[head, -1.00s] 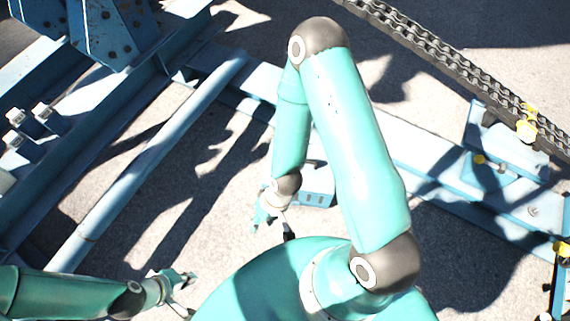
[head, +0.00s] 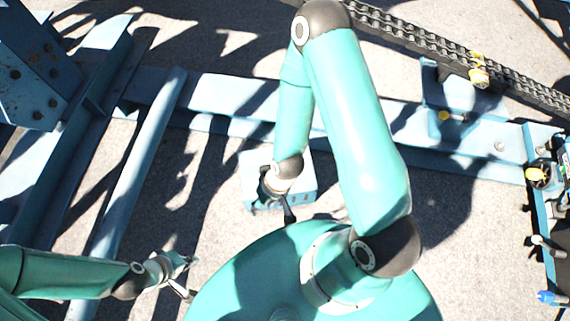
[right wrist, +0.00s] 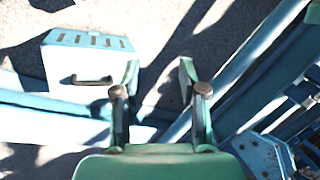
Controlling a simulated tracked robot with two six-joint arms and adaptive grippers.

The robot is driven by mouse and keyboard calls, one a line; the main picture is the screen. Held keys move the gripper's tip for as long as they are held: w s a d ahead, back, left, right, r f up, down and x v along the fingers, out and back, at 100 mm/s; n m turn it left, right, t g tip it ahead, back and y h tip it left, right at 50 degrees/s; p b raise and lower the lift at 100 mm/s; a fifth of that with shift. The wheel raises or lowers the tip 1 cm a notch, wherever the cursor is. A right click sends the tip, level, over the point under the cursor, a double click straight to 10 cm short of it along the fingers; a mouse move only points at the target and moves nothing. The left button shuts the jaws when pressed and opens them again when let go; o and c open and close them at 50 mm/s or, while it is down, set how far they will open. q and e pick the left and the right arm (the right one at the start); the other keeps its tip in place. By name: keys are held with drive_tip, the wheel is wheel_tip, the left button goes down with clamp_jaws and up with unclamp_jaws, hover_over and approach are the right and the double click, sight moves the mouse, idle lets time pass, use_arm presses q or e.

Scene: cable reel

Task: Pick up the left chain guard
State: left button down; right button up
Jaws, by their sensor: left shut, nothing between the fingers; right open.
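A light blue box with a row of slots and a black handle lies on or near the ground; it may be the left chain guard. In the head view this box (head: 307,180) is partly hidden by my right wrist. In the right wrist view the box (right wrist: 75,58) is at the upper left, with its handle (right wrist: 92,80) facing the gripper. My right gripper (head: 274,196) is open and empty; its fingers (right wrist: 158,76) are to the right of the box, not around it. My left gripper (head: 186,278) is shut and empty at the lower left, apart from the box.
A blue beam (head: 225,95) runs across behind the box. A blue tube (head: 140,160) slants at the left. A black chain (head: 420,40) with a yellow clamp (head: 478,72) crosses the upper right. Concrete ground (head: 215,170) is open between the tube and box.

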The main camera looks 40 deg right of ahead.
use_arm(q)
drive_tip(key=shift+w+a, duration=0.1)
drive_tip(key=shift+w, duration=0.2)
use_arm(e)
drive_tip(key=shift+w+a, duration=0.1)
drive_tip(key=shift+w, duration=0.35)
